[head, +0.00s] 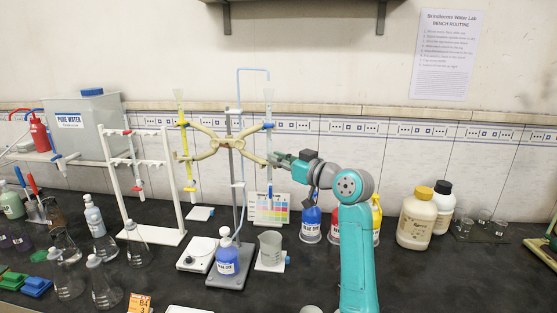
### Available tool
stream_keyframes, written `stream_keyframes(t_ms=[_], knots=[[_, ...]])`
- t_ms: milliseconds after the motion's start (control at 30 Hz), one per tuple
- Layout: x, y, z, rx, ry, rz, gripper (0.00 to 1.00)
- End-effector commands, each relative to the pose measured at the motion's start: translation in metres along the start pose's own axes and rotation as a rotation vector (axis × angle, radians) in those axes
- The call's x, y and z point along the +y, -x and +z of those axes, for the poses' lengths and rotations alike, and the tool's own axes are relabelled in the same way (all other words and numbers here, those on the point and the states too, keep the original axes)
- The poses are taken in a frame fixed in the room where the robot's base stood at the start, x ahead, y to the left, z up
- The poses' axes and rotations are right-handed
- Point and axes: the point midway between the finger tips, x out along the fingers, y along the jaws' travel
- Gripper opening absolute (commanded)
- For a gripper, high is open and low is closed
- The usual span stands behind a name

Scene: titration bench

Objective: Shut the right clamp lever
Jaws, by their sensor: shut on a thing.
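A cream double burette clamp (222,139) sits on the grey rod of a stand (231,180). A yellow-marked burette (183,150) hangs at its left end and a blue-marked burette (269,130) at its right end. My gripper (274,158) reaches in from the right and is shut at the right clamp lever, by the clamp's lower right arm close to the right burette. The lever is mostly hidden by my fingers, so its exact angle cannot be told.
A blue-dye wash bottle (227,257) stands on the stand base, and a beaker (271,248) stands below the right burette. A colour chart (268,209) and blue bottle (311,224) are behind. A white rack (140,165) is left; a large cream jar (416,218) is right.

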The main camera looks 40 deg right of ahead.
Motion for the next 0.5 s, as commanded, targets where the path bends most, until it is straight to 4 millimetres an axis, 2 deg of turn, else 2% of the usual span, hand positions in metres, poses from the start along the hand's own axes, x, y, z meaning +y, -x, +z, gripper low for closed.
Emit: stream_keyframes(t_ms=[467,500], knots=[[-0.0025,-0.0030,0.0047,-0.010,-0.006,-0.023,0.00],[-0.0025,-0.0030,0.0047,-0.010,-0.006,-0.023,0.13]])
